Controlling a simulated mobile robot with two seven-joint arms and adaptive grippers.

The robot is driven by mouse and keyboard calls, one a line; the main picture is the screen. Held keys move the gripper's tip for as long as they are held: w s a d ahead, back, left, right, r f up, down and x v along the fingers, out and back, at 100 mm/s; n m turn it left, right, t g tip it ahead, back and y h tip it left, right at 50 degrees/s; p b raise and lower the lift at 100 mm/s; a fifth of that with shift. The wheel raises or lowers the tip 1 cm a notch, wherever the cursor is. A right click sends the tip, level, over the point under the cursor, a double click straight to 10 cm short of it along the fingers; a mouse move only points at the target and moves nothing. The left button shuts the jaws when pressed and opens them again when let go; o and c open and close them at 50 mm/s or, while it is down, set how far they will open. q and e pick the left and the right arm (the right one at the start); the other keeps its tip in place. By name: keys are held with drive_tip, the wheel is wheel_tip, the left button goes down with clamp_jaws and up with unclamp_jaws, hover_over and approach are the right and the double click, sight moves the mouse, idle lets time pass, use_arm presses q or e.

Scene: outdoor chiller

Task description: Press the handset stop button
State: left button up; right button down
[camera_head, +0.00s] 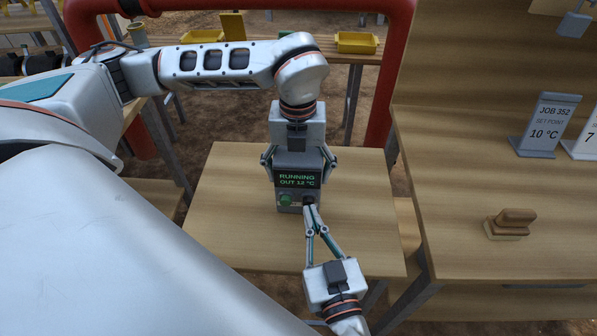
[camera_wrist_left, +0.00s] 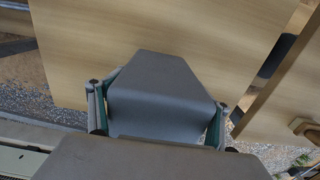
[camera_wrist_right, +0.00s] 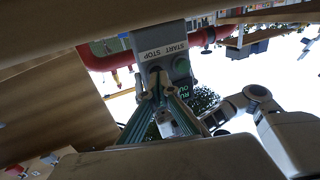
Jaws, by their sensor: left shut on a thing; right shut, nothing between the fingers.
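The grey handset (camera_head: 298,160) is upright above the small table, its green-lit screen reading RUNNING, OUT 12 °C. Its green button (camera_head: 286,199) is at the lower left of its face. My left gripper (camera_head: 298,158) is shut on the handset from behind and above; the handset's plain grey casing (camera_wrist_left: 160,95) fills the left wrist view. My right gripper (camera_head: 309,203) is shut and empty, fingertips at the handset's lower right, hiding the stop button. In the right wrist view, a START STOP label (camera_wrist_right: 163,52) and the green button (camera_wrist_right: 181,66) show beyond the fingertips; contact is unclear.
The small wooden table (camera_head: 225,215) has free room around the handset. On the right bench stand a JOB 352 sign (camera_head: 546,125) reading set point 10 °C and a wooden stamp-like block (camera_head: 509,224). A red pipe (camera_head: 397,85) and yellow bins (camera_head: 357,43) are behind.

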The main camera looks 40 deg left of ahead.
drive_tip(key=shift+w+a, duration=0.2)
drive_tip(key=shift+w, duration=0.35)
idle(0.4)
drive_tip(key=shift+w+a, duration=0.3)
drive_tip(key=shift+w, duration=0.15)
idle(1.0)
drive_tip(key=shift+s+d+f, duration=0.1)
drive_tip(key=shift+s+d, duration=0.35)
drive_tip(key=shift+s, duration=0.35)
drive_tip(key=shift+s+d, duration=0.4)
drive_tip(key=shift+s, duration=0.35)
drive_tip(key=shift+s+d+f, duration=0.1)
drive_tip(key=shift+s+d, duration=0.35)
drive_tip(key=shift+s, duration=0.35)
drive_tip(key=v, duration=1.2)
drive_tip(key=shift+s+r, duration=0.1)
